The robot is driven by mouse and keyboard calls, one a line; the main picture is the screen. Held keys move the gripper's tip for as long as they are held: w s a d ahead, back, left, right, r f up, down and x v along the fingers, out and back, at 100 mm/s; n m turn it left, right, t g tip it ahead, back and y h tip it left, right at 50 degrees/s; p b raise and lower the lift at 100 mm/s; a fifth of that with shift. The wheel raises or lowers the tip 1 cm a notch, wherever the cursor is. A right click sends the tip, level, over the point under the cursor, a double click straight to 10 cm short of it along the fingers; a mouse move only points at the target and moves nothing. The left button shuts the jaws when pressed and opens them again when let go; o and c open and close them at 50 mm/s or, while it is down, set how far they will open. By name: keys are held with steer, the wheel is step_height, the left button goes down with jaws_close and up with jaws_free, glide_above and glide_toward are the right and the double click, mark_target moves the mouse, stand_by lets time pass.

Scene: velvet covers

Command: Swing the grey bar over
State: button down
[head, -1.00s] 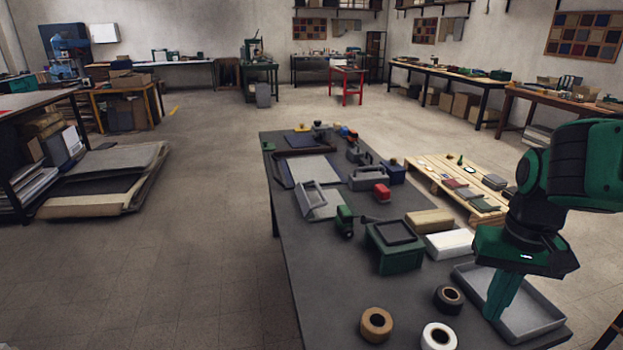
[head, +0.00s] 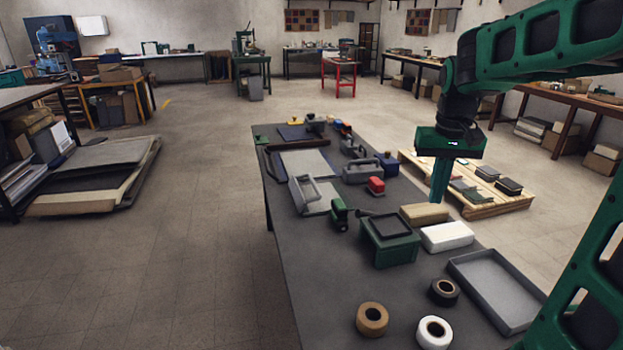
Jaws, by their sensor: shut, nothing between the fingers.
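A grey bar-shaped frame (head: 303,193) stands tilted up at the near left end of a flat grey-white board (head: 307,163) on the dark table; I take it for the grey bar. It looks the same as before. My gripper (head: 439,197) is shut and empty, pointing down above the table's right side, by the tan block (head: 424,214). It is well to the right of the grey frame and apart from it. A grey piece with a handle (head: 362,173) lies right of the board.
A wooden pallet (head: 486,207) stands beyond the right edge.

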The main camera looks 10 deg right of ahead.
steer(key=w+a+r, duration=0.1)
steer(key=w+a, duration=0.1)
steer(key=w, duration=0.9)
steer(key=n+t+h, duration=0.1)
steer(key=n+t, duration=0.1)
steer(key=n, duration=0.2)
glide_above(313, 183)
steer(key=s+a, duration=0.1)
step_height(313, 183, down, 14)
steer(key=shift+s+d+f, duration=0.15)
steer(key=shift+d+f, duration=0.05)
steer(key=shift+f, duration=0.65)
